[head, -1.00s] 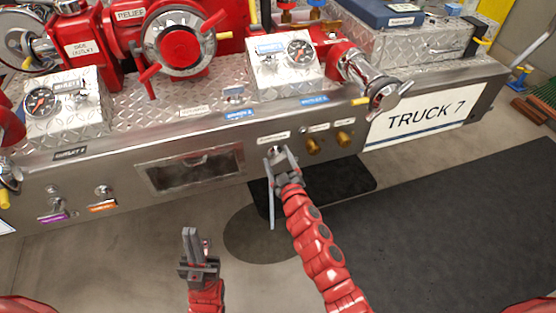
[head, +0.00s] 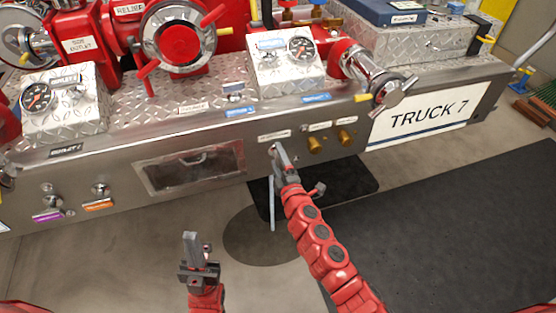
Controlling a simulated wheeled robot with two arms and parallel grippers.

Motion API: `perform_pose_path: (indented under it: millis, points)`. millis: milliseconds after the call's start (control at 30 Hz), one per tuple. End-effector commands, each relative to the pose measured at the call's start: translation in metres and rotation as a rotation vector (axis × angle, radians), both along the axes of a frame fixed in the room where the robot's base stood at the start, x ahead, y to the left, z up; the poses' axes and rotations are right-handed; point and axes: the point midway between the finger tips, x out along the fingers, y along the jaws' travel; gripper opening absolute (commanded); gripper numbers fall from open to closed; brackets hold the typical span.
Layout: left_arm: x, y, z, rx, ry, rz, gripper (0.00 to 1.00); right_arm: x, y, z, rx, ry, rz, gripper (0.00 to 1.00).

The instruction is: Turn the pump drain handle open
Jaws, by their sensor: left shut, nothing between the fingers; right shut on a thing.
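The pump drain handle (head: 272,207) is a thin silver lever on the front of the steel bumper, below a small white label (head: 275,134). It hangs almost straight down. My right gripper (head: 281,150) is at the top of the handle, shut on it; the fingers and wrist hide part of the upper handle and the exact contact. My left gripper (head: 190,240) is shut and empty, pointing up, low in the picture and well apart from the bumper.
Two brass knobs (head: 316,144) sit right of the handle. A recessed window (head: 190,169) and two tagged valves (head: 101,190) are to its left. The TRUCK 7 sign (head: 427,115) is at right. Open floor with dark mats (head: 460,230) lies in front.

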Motion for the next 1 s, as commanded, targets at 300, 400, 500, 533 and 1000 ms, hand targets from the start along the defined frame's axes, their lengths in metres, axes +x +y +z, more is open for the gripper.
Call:
perform_pose_path:
  millis: [300,400,500,533,1000]
  points:
    - [0.0000,0.0000,-0.0036,0.000,0.000,0.000,0.00,-0.0005,0.0001,-0.0031,-0.138,-0.042,0.001,0.24]
    - [0.0000,0.0000,-0.0039,0.000,0.000,0.000,0.00,-0.0004,-0.0003,-0.0030,-0.158,-0.048,0.000,0.24]
    - [-0.0001,0.0000,-0.0040,0.000,0.000,0.000,0.00,-0.0003,-0.0004,-0.0027,-0.169,-0.053,0.000,0.24]
    - [0.0000,0.0000,-0.0040,0.000,0.000,0.000,0.00,-0.0003,-0.0005,-0.0027,-0.171,-0.052,0.000,0.24]
    - [0.0000,0.0000,-0.0039,0.000,0.000,0.000,0.00,-0.0002,-0.0005,-0.0023,-0.175,-0.055,0.000,0.96]
